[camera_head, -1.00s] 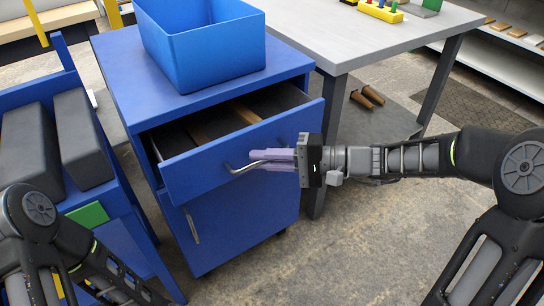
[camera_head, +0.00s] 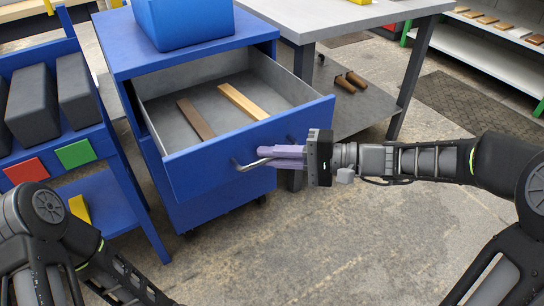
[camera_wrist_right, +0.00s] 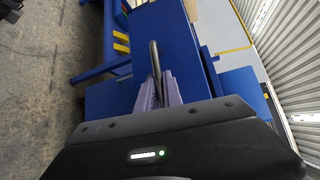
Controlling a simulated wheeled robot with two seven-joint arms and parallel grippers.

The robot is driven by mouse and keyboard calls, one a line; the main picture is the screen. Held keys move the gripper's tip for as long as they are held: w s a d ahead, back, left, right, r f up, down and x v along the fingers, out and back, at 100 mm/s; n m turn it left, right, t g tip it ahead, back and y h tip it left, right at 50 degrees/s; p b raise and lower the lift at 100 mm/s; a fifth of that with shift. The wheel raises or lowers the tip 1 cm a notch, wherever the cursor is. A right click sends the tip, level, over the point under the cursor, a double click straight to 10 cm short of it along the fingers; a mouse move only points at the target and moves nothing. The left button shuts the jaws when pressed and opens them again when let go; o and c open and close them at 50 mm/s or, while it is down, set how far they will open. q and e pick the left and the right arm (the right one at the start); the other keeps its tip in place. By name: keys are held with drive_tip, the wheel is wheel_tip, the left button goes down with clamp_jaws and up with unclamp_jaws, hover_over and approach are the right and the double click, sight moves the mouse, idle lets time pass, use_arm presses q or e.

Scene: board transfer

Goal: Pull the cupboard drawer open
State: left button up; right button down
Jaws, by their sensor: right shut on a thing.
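The blue cupboard (camera_head: 220,203) has its top drawer (camera_head: 250,140) pulled well out, with the grey inside showing. Two boards lie in it, a dark brown one (camera_head: 196,119) and a light wooden one (camera_head: 243,102). My right gripper (camera_head: 272,156) is shut on the bar handle (camera_head: 240,165) at the drawer front. In the right wrist view the handle (camera_wrist_right: 155,60) runs up from between the purple fingers (camera_wrist_right: 157,92). My left arm shows at the lower left of the head view, but its gripper is out of view.
A blue bin (camera_head: 188,22) stands on the cupboard top. A blue rack (camera_head: 95,140) with dark boxes, red and green panels stands at the left. A grey table (camera_head: 340,15) stands behind at the right. The floor in front is clear.

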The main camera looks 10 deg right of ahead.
drive_tip(key=c, duration=1.8)
unclamp_jaws()
drive_tip(key=shift+o, duration=0.2)
drive_tip(key=shift+d, duration=0.15)
drive_tip(key=p+v, duration=0.2)
drive_tip(key=v, duration=0.5)
drive_tip(key=shift+d, duration=0.3)
drive_tip(key=shift+s, duration=0.1)
